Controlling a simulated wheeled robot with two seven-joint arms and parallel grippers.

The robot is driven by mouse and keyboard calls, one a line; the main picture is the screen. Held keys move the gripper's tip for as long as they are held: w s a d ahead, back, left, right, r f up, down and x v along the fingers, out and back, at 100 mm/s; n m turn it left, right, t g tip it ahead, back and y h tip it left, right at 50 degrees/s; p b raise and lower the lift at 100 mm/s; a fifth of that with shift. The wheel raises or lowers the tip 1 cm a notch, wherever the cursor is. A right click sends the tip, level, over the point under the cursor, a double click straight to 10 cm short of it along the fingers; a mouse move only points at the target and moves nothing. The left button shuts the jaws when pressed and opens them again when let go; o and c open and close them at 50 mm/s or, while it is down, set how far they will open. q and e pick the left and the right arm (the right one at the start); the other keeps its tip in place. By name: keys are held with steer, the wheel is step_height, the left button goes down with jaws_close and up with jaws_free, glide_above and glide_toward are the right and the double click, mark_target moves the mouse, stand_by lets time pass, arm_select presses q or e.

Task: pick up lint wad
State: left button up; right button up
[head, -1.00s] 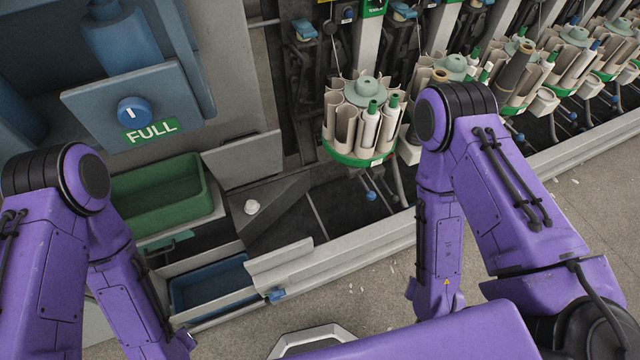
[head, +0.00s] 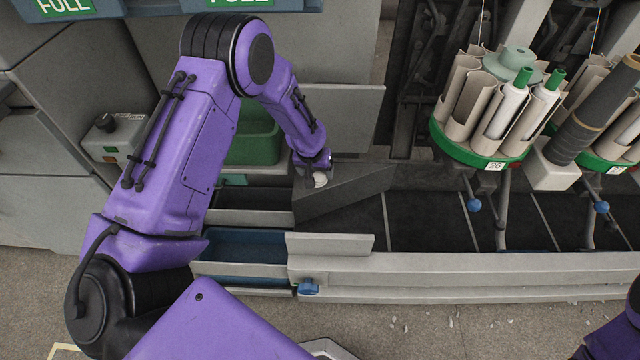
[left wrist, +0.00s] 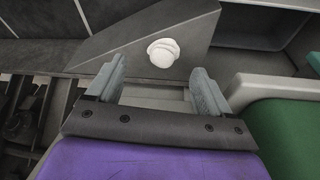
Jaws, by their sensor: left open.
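The lint wad (head: 320,181) is a small white lump on the sloped dark grey surface beside the green bin. In the left wrist view the lint wad (left wrist: 163,54) lies just beyond the fingertips, roughly midway between them. My left gripper (left wrist: 157,78) is open and empty, with its two grey fingers apart. In the head view my left gripper (head: 316,168) is right above the wad, and its fingers are mostly hidden by the wrist. My right gripper is out of view.
A green bin (head: 252,146) stands left of the wad, partly behind my left arm. Below it is a blue tray (head: 240,250). A low grey rail (head: 450,272) runs along the front. A bobbin carousel (head: 480,150) stands to the right.

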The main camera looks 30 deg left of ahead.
mark_target(318, 176)
arm_select(q)
steer(key=w+a+f+b, duration=0.1)
steer(key=f, duration=0.2)
steer(key=w+f+b, duration=0.1)
steer(key=w+f, duration=0.1)
steer(key=f, duration=0.1)
steer(key=w+a+f+b, duration=0.1)
steer(key=w+f, duration=0.1)
steer(key=f, duration=0.1)
steer(key=shift+a, duration=0.3)
steer(key=shift+r, duration=0.1)
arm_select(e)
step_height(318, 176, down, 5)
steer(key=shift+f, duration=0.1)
arm_select(q)
steer(key=c, duration=1.2)
